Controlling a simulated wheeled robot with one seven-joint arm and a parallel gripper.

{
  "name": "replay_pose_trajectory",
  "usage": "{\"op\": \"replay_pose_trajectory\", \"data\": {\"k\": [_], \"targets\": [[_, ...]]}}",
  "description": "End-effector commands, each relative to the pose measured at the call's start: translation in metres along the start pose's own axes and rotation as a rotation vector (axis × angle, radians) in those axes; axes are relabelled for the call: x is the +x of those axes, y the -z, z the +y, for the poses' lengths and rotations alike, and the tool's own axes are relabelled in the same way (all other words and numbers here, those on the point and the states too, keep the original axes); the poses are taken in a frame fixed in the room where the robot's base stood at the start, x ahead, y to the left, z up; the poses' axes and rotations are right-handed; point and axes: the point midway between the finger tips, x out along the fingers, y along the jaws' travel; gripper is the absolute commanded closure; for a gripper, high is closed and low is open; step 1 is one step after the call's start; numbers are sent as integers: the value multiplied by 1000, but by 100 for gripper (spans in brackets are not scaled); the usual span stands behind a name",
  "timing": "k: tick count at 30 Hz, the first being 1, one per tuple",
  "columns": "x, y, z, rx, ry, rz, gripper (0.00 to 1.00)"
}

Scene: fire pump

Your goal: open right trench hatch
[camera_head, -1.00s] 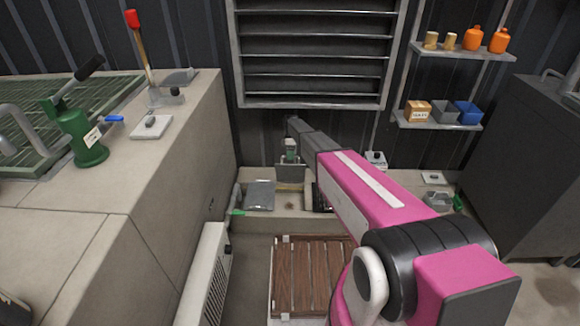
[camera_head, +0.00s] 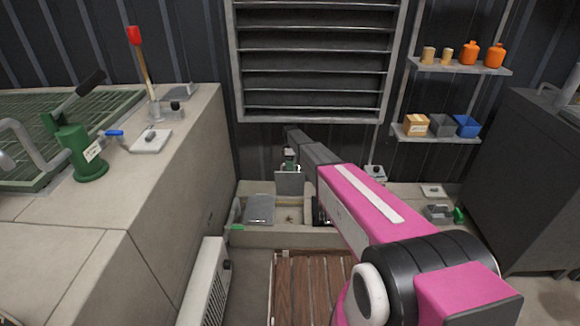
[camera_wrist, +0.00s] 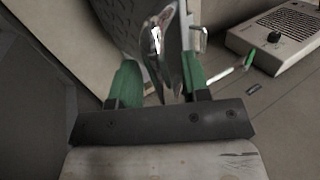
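In the head view a low concrete trench (camera_head: 268,238) runs along the back wall. A flat grey plate (camera_head: 260,209) lies at its left. A smaller grey plate (camera_head: 289,182) stands upright beside the end of my arm. I cannot tell which one is the right hatch, and my pink arm hides part of the trench. My gripper (camera_wrist: 160,82) has green fingers, spread apart. A shiny metal piece (camera_wrist: 168,55) shows between them, close to the right finger, with a gap at the left. A dark textured surface (camera_wrist: 112,18) lies beyond.
A white louvred box (camera_head: 205,285) stands left of the wooden slatted board (camera_head: 300,285). A green-tipped rod (camera_head: 235,228) lies by the trench. A concrete block (camera_head: 165,190) rises on the left. A dark cabinet (camera_head: 525,180) stands on the right.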

Motion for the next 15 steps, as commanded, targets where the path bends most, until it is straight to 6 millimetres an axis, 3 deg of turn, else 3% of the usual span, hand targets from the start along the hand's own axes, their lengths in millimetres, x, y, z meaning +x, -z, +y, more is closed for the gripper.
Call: {"op": "replay_pose_trajectory", "data": {"k": [9,15], "targets": [[0,0,-4,-4,2,1,58],[11,-1,-23,-4,3,1,58]]}}
